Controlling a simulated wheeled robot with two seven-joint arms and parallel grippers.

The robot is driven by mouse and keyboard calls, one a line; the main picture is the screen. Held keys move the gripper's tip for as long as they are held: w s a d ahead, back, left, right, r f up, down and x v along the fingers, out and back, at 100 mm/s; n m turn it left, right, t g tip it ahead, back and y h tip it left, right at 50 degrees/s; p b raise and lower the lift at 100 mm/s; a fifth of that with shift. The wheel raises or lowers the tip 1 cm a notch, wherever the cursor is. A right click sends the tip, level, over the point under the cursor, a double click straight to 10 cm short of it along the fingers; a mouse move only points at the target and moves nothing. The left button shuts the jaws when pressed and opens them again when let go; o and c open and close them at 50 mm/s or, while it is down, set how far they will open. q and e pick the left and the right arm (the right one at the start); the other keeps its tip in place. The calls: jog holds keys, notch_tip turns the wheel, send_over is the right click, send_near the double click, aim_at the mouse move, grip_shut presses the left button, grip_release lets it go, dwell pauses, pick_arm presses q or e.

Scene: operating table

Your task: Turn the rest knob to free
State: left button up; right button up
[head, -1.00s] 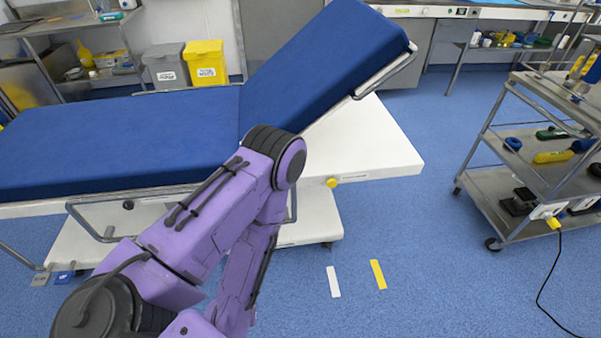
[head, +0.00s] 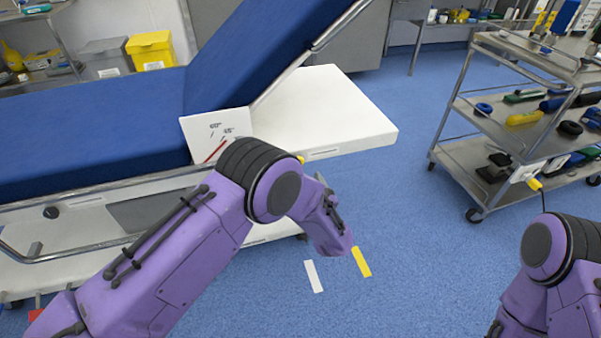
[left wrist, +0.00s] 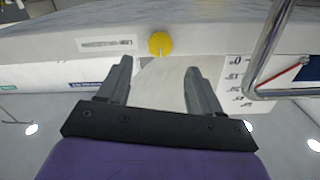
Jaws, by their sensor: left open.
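The yellow rest knob (left wrist: 160,43) is on the edge of the white table frame, beside a small label, in the left wrist view. In the head view only a sliver of the knob (head: 301,159) shows above my left arm. My left gripper (left wrist: 159,68) is open and empty, its fingers pointing toward the knob and apart from it, one on each side. In the head view my left arm's links hide that gripper. The blue backrest (head: 265,50) is tilted up. A scale plate with a red pointer (head: 216,150) stands beside it. My right gripper is out of view.
A metal trolley (head: 455,158) with tools stands on the right. White (head: 314,277) and yellow (head: 361,262) strips mark the blue floor. The floor between table and trolley is clear. A metal rail (left wrist: 268,45) runs close to the right of my left gripper.

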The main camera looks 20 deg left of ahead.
pick_arm(q)
jog(key=b+x, duration=0.2)
jog(key=x, duration=0.4)
jog(key=shift+w+a, duration=0.25)
jog(key=shift+w, duration=0.05)
jog(key=c, duration=1.1)
jog(key=shift+o, duration=0.2)
jog(key=shift+f, duration=0.1)
jog(key=shift+s+a+f+n+b, duration=0.1)
jog(key=shift+n+b, duration=0.6)
jog(key=shift+n, duration=3.8)
jog(key=shift+s+f+n+b, duration=0.1)
jog(key=shift+n+b, duration=0.6)
jog(key=shift+n, duration=3.8)
